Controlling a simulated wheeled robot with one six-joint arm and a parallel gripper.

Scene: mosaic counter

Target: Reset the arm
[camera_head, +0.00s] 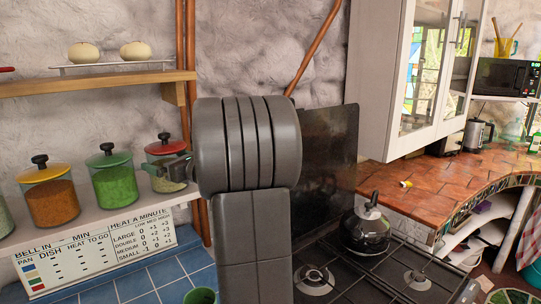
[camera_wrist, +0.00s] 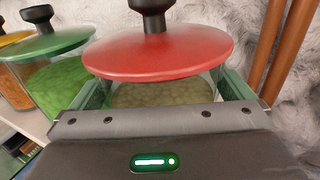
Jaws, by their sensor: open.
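My arm rises through the middle of the head view and hides part of the wall and shelf. My gripper (camera_head: 172,167) is at the shelf by the red-lidded jar (camera_head: 162,150). In the wrist view my gripper (camera_wrist: 166,90) is open, with one finger on each side of that jar (camera_wrist: 158,58). The jar stands upright, has a black knob and holds pale green contents. Whether the fingers touch the glass cannot be told.
A green-lidded jar (camera_head: 113,178) and an orange-filled jar (camera_head: 48,194) stand left of my gripper. An upper wooden shelf (camera_head: 98,82) holds two pale round items. A kettle (camera_head: 366,228) sits on the stove (camera_head: 335,262) at right. A white cabinet (camera_head: 376,80) hangs beyond it.

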